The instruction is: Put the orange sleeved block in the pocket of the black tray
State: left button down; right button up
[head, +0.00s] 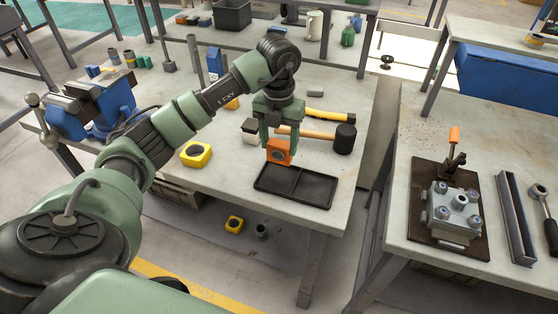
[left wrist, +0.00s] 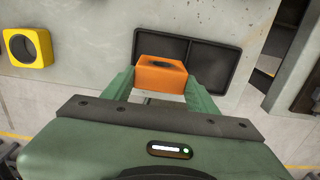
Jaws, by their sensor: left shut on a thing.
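The orange sleeved block (head: 279,151) is held between the fingers of my left gripper (head: 279,140), with a dark round bore showing in its face. In the left wrist view the orange block (left wrist: 162,75) sits between the green fingertips of my left gripper (left wrist: 163,85). The black tray (head: 318,204) lies on the table just below and in front of the block; it has two pockets split by a divider. The tray (left wrist: 232,70) also shows behind the block in the left wrist view, where the block covers part of its left pocket. My right gripper is out of view.
A mallet (head: 342,138) and a yellow-handled hammer (head: 328,117) lie behind the gripper. A yellow sleeved block (head: 196,154) stands left on the same table. A blue vise (head: 105,105) is at the left edge.

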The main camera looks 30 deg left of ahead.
aim_at(279, 161)
pick_arm(q)
notch_tip(279, 161, down, 6)
jog(key=shift+r+p, duration=0.15)
jog(key=shift+p, duration=0.35)
jog(key=shift+f, duration=0.4)
jog(key=shift+f, duration=0.2)
jog(key=shift+c, duration=2.2)
grip_release()
